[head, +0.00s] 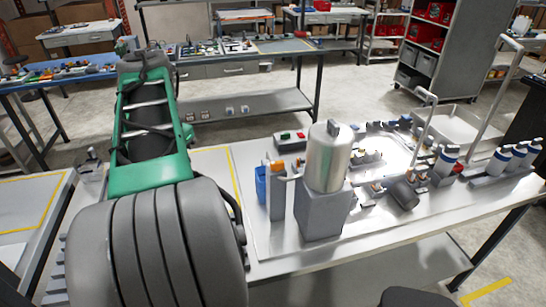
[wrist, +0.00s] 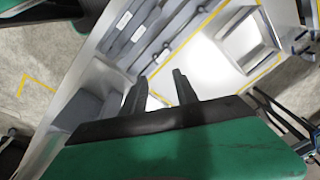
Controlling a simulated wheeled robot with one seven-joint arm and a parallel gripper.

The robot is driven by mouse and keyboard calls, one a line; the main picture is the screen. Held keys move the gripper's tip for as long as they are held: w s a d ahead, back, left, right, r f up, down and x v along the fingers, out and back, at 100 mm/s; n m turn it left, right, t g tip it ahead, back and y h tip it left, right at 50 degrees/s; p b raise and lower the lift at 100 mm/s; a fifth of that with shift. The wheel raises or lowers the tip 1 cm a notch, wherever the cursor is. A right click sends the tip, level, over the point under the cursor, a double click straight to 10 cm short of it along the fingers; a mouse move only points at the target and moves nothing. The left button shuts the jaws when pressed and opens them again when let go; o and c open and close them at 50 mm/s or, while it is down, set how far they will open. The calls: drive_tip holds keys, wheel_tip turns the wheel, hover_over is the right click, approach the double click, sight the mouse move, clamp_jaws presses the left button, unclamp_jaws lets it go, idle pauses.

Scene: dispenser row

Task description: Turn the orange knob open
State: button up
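A small orange part (head: 278,166), which looks like the knob, shows in the head view at the top of a grey post (head: 277,195), left of a shiny metal cylinder (head: 329,158) on a grey block. Its exact shape and turn angle are too small to tell. I do not see it in the wrist view. My gripper (wrist: 160,80) shows in the wrist view with its two dark fingers apart and nothing between them. It is above a light bench surface, away from the orange part. I cannot make out the gripper in the head view.
A blue container (head: 261,184) stands left of the post. Several white bottles with blue bands (head: 447,158) stand at the right. In the wrist view, long grey bars (wrist: 140,35) and a grey tray (wrist: 248,40) lie below.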

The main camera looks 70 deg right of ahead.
drive_tip(key=s+d+r+m, duration=0.2)
drive_tip(key=s+d+m, duration=0.3)
drive_tip(key=s+d, duration=0.25)
drive_tip(key=r+m+y, duration=0.1)
drive_tip(key=r+m, duration=0.1)
drive_tip(key=m, duration=0.4)
hover_over(277, 162)
drive_tip(key=shift+w+f+g, duration=0.2)
drive_tip(key=shift+f+g, duration=0.05)
drive_tip(key=shift+g, duration=0.15)
drive_tip(key=f+b, duration=0.1)
drive_tip(key=f, duration=0.1)
drive_tip(key=f+b, duration=0.3)
drive_tip(key=f, duration=0.2)
drive_tip(key=shift+s+b, duration=0.25)
drive_tip(key=shift+b, duration=0.1)
drive_tip(key=shift+f+b, duration=0.4)
drive_tip(key=shift+r, duration=0.1)
clamp_jaws()
drive_tip(key=shift+w, duration=0.1)
